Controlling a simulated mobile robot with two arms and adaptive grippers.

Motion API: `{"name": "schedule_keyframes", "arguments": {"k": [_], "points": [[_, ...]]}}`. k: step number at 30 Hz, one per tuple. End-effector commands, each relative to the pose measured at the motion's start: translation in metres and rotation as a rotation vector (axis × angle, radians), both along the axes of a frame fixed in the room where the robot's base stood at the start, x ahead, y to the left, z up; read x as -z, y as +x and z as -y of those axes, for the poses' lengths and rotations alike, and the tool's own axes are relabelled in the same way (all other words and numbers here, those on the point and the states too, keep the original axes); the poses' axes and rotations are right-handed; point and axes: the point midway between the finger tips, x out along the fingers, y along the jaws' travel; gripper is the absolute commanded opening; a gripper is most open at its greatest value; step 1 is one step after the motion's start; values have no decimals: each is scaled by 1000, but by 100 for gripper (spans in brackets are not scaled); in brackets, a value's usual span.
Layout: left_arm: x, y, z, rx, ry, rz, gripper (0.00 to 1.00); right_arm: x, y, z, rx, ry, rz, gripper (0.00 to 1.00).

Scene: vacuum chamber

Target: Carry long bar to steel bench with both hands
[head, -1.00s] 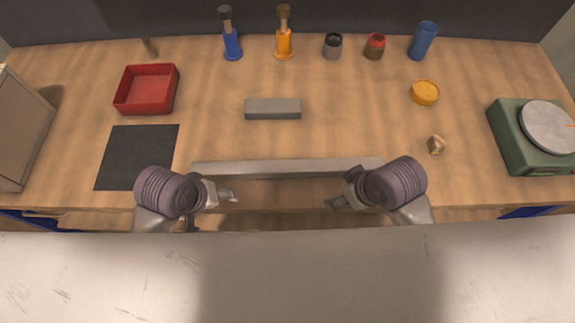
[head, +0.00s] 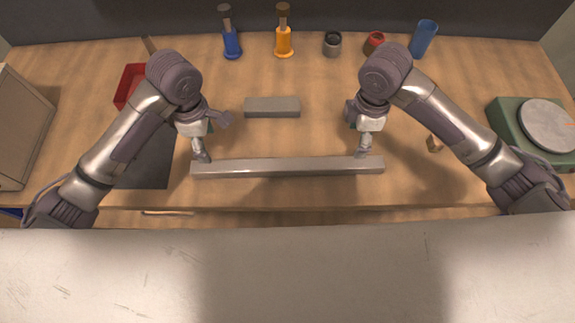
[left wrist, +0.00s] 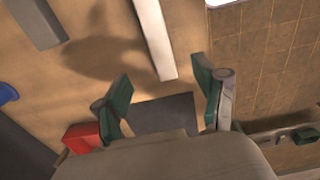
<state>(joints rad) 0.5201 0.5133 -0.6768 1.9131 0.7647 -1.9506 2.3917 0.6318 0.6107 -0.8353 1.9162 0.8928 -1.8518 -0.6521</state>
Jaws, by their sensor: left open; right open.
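The long bar (head: 285,167) is a grey metal bar lying lengthwise along the front of the wooden table. My left gripper (head: 203,150) is over its left end and my right gripper (head: 362,148) over its right end. In the left wrist view the bar (left wrist: 155,38) points toward the open fingers of my left gripper (left wrist: 163,90), its end just ahead of them with nothing between the pads. My right gripper is open; whether its fingers touch the bar cannot be told. A pale steel surface (head: 300,270), likely the steel bench, fills the front of the head view.
A shorter grey block (head: 272,107) lies behind the bar. A red tray (head: 128,84) and dark mat (head: 150,170) are partly behind my left arm. A green scale (head: 515,130) stands right; bottles and cups line the back. The pale surface is clear.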

Motion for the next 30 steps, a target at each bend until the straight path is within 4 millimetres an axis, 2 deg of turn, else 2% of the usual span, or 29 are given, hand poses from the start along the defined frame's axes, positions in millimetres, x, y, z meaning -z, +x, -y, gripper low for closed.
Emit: {"name": "schedule_keyframes", "arguments": {"k": [8, 11, 24, 30], "points": [[9, 0, 0, 1, -1, 1, 71, 9, 0, -1, 2, 1, 0, 71], [23, 0, 0, 2, -1, -2, 71, 23, -1, 0, 3, 2, -2, 71], [106, 0, 0, 2, 0, 0, 71, 107, -1, -1, 4, 1, -1, 71], [130, 0, 1, 2, -2, 1, 71, 130, 0, -1, 3, 3, 1, 71]]}}
